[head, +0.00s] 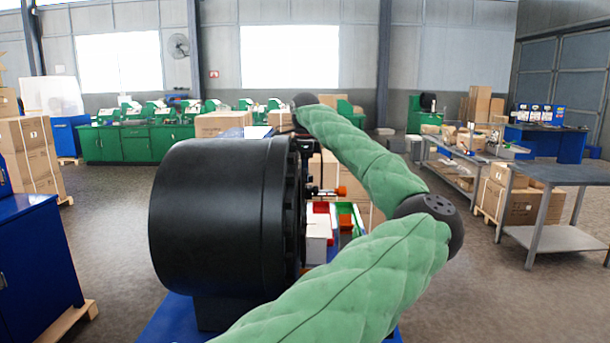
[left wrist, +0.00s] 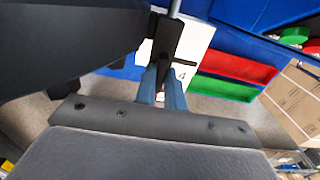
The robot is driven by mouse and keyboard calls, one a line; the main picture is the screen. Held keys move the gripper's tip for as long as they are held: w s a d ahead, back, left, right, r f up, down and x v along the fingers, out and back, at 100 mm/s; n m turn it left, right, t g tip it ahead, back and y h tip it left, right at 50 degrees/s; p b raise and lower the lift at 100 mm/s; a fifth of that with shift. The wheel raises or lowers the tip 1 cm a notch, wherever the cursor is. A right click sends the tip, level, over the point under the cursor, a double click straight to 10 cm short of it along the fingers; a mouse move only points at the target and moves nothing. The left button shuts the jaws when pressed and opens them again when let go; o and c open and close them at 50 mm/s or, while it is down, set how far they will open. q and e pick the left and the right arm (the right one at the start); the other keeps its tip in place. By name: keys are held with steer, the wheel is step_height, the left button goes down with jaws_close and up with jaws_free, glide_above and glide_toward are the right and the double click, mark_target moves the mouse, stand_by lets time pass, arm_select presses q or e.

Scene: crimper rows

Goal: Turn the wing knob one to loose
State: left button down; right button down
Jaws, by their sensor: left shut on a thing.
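The crimper is a large black drum (head: 215,215) in the middle of the head view, and its dark body also fills the upper left of the left wrist view (left wrist: 60,45). My left gripper (left wrist: 163,78) has its two blue fingers close together, shut on a dark elongated part, which looks like the wing knob (left wrist: 168,38). A thin grey rod stands above that part. The fingers cover part of the knob, so its turn angle cannot be told. In the head view my green-sleeved arm passes right of the drum, and its gripper is mostly hidden. My right gripper is not in view.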

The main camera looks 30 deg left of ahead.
arm_select(q)
steer(key=shift+r, duration=0.1)
steer(key=c, duration=1.5)
jaws_free()
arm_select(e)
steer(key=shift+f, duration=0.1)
